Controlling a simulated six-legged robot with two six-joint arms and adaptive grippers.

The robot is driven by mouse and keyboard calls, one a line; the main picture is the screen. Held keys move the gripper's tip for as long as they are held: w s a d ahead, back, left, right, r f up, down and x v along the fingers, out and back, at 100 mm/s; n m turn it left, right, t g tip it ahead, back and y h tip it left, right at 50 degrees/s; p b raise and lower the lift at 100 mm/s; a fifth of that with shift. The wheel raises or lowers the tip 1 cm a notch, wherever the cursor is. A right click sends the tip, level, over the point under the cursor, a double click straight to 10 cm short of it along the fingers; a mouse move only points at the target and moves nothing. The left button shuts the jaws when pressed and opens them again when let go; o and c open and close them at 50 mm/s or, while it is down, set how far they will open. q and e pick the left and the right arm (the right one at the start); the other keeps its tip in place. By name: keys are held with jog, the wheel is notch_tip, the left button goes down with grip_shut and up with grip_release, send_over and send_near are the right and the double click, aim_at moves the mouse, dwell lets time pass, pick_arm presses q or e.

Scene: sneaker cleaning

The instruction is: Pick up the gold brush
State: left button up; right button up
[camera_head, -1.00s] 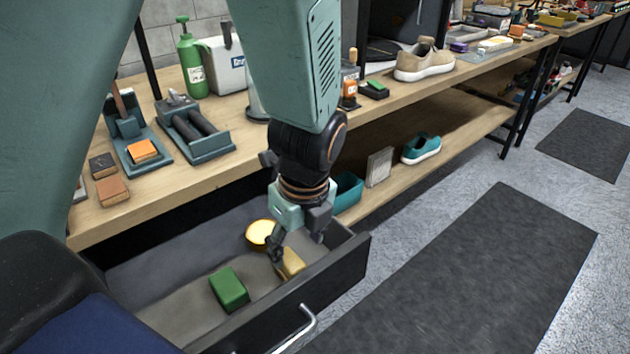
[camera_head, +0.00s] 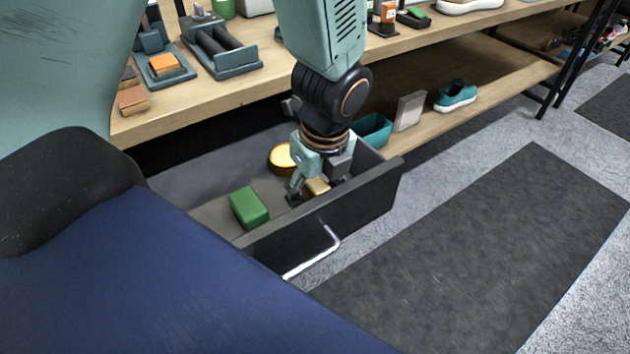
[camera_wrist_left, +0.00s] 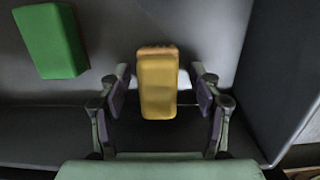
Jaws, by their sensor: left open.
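The gold brush (camera_head: 317,187) lies in the open drawer (camera_head: 325,212), near its front wall, partly hidden by my gripper. In the left wrist view the brush (camera_wrist_left: 158,88) shows as a gold block pointing away from the palm. My left gripper (camera_head: 316,180) reaches down into the drawer over it. In the wrist view the open left gripper (camera_wrist_left: 160,76) has one finger on each side of the brush, with a gap on both sides. My right gripper is not in view.
A green block (camera_head: 249,208) lies left of the brush in the drawer. A round yellow tin (camera_head: 282,157) lies behind. The drawer's handle (camera_head: 318,255) sticks out in front. The workbench (camera_head: 210,100) above holds tools. A teal shoe (camera_head: 456,97) stands on the lower shelf.

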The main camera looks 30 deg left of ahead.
aim_at(315, 181)
pick_arm(q)
jog(key=shift+s, duration=0.1)
jog(key=shift+a, duration=0.1)
jog(key=shift+c, duration=0.8)
jog(key=c, duration=0.9)
jog(key=shift+c, duration=1)
jog(key=shift+r, duration=0.1)
notch_tip(315, 181, up, 9)
jog(key=p, duration=0.5)
jog(key=shift+f, duration=0.2)
jog(key=shift+r+p, duration=0.3)
jog(key=shift+r, duration=0.45)
